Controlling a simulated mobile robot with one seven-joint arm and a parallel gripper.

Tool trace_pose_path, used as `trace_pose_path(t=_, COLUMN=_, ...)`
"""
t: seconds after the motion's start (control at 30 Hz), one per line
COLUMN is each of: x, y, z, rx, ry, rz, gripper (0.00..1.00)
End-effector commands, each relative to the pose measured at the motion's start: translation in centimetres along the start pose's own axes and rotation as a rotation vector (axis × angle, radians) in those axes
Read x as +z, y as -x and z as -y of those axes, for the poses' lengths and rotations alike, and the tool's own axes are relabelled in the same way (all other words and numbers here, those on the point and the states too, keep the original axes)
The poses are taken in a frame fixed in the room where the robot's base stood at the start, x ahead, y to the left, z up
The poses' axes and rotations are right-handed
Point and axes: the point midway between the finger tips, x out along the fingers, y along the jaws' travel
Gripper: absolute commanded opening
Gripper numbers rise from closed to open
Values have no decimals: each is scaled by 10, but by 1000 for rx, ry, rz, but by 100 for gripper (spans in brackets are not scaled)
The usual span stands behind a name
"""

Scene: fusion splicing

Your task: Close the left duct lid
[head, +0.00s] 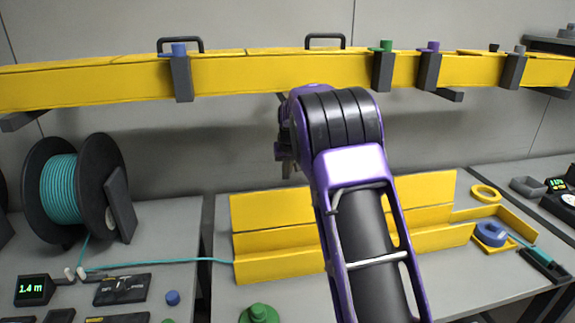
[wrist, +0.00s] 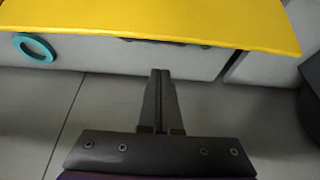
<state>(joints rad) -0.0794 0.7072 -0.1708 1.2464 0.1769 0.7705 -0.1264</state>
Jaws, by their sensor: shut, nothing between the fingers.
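A long yellow duct (head: 120,84) runs along the back wall. A dark handle (head: 180,44) stands on its left stretch and a second one (head: 325,40) near the middle. I cannot tell how far the left lid is open. In the head view my purple and black arm hides much of my gripper, which is below the duct near the middle. In the wrist view my gripper (wrist: 160,72) is shut and empty, its fingertips just short of a yellow panel (wrist: 160,20) in the picture. I cannot tell whether they touch it.
Dark brackets with blue (head: 179,49), green (head: 382,46) and purple (head: 429,46) knobs clasp the duct. Below are a teal cable reel (head: 58,190), a yellow angled tray (head: 275,219) and small tools. A teal ring (wrist: 35,47) shows in the wrist view.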

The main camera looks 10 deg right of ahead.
Motion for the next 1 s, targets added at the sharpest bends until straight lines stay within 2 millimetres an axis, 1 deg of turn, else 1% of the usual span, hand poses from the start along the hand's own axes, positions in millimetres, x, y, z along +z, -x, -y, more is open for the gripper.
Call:
trace_pose_path(t=0.03, x=1, y=-12, z=0, rx=1, ry=1, rz=4, gripper=0)
trace_pose_path(t=0.17, x=1, y=-36, z=-1, rx=2, ry=1, rz=2, gripper=0)
trace_pose_path(t=0.2, x=4, y=-27, z=0, rx=1, ry=1, rz=-2, gripper=0)
trace_pose_path(t=0.23, x=7, y=-24, z=0, rx=1, ry=1, rz=-2, gripper=0)
trace_pose_path(t=0.5, x=26, y=-9, z=0, rx=0, ry=1, rz=-2, gripper=0)
trace_pose_path(t=0.7, x=31, y=-6, z=0, rx=1, ry=1, rz=0, gripper=0)
trace_pose_path(t=1.0, x=31, y=-6, z=0, rx=1, ry=1, rz=-1, gripper=0)
